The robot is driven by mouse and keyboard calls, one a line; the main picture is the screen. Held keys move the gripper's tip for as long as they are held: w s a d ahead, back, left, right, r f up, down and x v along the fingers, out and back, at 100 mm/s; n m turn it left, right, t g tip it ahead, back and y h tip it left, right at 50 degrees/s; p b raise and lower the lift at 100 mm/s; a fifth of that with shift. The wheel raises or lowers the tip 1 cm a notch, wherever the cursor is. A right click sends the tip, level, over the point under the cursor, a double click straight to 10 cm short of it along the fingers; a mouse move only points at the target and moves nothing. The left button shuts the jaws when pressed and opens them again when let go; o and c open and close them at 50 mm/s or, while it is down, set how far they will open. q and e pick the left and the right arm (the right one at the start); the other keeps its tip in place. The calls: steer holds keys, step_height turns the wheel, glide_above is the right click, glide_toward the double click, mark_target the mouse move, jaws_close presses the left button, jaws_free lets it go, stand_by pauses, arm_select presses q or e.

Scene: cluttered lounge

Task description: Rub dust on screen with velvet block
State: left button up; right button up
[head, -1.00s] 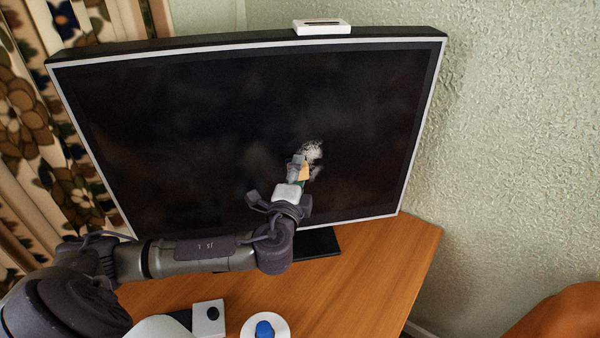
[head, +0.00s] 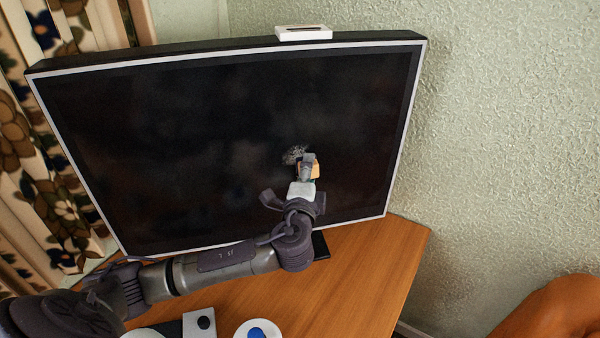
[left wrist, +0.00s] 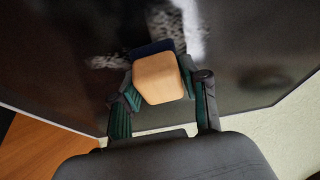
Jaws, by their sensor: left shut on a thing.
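The screen (head: 180,150) is a large dark monitor with a silver frame, standing on a wooden table. A small pale grey dust patch (head: 295,154) lies right of its centre; pale dust also shows in the left wrist view (left wrist: 162,20), beyond the block. My left gripper (head: 307,163) is in front of the screen, just right of and below the patch. It is shut on the velvet block (head: 314,172), which has a tan wooden body (left wrist: 157,78) and a dark blue face (left wrist: 150,48) turned toward the screen. Whether that face touches the glass is hidden. My right gripper is not in view.
A white box (head: 304,34) sits on the screen's top edge. A white plate with a blue object (head: 257,332) and a white box with a black knob (head: 205,322) are at the table's front. The wooden table (head: 375,260) is clear at right. An orange-brown seat (head: 560,315) is lower right.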

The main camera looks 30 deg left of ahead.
mark_target(287, 159)
arm_select(q)
steer(key=shift+w+d, duration=0.55)
steer(key=shift+w, duration=0.1)
steer(key=shift+r+p, duration=0.65)
steer(key=shift+r, duration=0.15)
steer(key=shift+s+a+f, duration=0.1)
steer(key=shift+s+a, duration=0.4)
steer(key=shift+s, duration=0.05)
steer(key=shift+s+a, duration=2)
steer(key=shift+a, duration=0.15)
steer(key=shift+s+d, duration=2.05)
steer(key=shift+s, duration=0.1)
steer(key=shift+d, duration=0.15)
